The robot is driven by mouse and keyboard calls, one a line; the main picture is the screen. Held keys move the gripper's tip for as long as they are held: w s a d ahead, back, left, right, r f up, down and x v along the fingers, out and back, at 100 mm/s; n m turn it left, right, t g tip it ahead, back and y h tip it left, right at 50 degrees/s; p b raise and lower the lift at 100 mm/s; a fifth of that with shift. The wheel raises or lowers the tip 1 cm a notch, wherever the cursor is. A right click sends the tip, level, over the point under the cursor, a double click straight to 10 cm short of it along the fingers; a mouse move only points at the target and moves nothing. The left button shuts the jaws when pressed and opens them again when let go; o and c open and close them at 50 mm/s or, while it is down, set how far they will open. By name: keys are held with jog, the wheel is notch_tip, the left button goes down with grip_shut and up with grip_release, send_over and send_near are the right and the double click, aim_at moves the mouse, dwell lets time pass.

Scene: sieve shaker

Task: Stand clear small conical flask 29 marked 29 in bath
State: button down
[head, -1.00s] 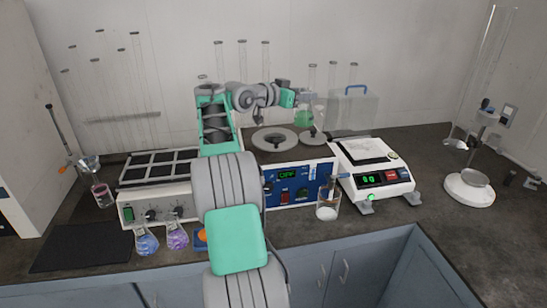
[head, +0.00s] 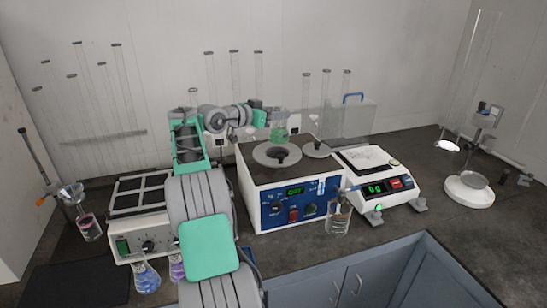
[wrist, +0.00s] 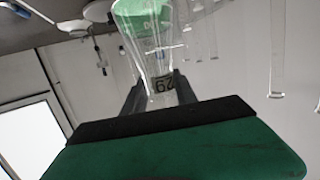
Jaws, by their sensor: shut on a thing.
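The clear conical flask marked 29 (wrist: 158,50) holds green liquid, and its label sits between my fingers in the wrist view. My gripper (wrist: 158,92) is shut on the flask. In the head view the flask (head: 279,134) looks upright, and it appears over or just behind the large round lid of the bath; the exact height gap is unclear. The bath (head: 247,190) is a white box with a blue front panel, a lit green display, and round grey lids (head: 277,155) with dark knobs on top.
A balance (head: 375,180) stands right of the bath, with a beaker (head: 339,218) in front. Tall glass cylinders (head: 236,75) stand behind.

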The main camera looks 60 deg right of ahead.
notch_tip(320, 180, down, 13)
jog(key=p, duration=0.1)
jog(key=shift+d+f, duration=0.1)
jog(key=shift+f, duration=0.05)
jog(key=c, duration=1.3)
grip_release()
jog(key=shift+o, duration=0.2)
